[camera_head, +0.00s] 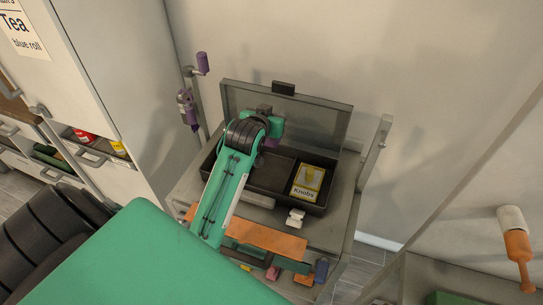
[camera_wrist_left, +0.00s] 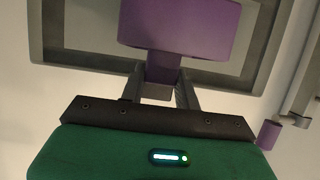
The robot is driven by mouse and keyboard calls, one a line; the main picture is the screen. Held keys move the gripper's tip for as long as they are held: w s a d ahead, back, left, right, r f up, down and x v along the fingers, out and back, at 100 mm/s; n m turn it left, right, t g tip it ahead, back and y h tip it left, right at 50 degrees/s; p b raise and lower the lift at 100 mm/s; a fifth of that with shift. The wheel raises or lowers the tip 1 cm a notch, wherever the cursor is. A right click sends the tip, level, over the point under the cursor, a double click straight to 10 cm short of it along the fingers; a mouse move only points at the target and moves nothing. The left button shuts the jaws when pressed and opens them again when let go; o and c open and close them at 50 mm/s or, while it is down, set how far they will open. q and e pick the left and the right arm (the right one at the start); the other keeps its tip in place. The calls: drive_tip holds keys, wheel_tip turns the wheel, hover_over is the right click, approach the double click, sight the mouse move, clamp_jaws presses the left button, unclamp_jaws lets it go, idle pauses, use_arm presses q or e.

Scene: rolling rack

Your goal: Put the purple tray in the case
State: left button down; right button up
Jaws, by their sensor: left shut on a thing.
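The case (camera_head: 283,162) is open on the rolling rack, its lid (camera_head: 318,118) raised at the back. My left gripper (camera_head: 273,134) is above the left part of the case, mostly hidden by its own wrist. In the left wrist view my left gripper (camera_wrist_left: 160,88) is shut on a narrow part of the purple tray (camera_wrist_left: 178,30), whose wide body is beyond the fingers. The tray's height above the case floor cannot be told. My right gripper is not in view.
A yellow "Knobs" box (camera_head: 308,182) is in the right part of the case. A white item (camera_head: 295,218) and an orange sheet (camera_head: 262,238) are in front of it. Purple fittings (camera_head: 187,105) are on the rack's left post. White cabinets (camera_head: 115,65) stand at left.

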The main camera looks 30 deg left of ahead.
use_arm(q)
wheel_tip(320, 180, down, 15)
drive_tip(key=shift+r+p, duration=0.15)
drive_tip(key=shift+p, duration=0.45)
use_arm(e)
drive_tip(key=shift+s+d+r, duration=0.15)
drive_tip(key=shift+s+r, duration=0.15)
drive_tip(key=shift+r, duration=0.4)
use_arm(q)
drive_tip(key=shift+f, duration=0.7)
drive_tip(key=c, duration=1.1)
unclamp_jaws()
drive_tip(key=shift+s+f, duration=0.15)
drive_tip(key=shift+o, duration=0.4)
drive_tip(key=shift+d, duration=0.1)
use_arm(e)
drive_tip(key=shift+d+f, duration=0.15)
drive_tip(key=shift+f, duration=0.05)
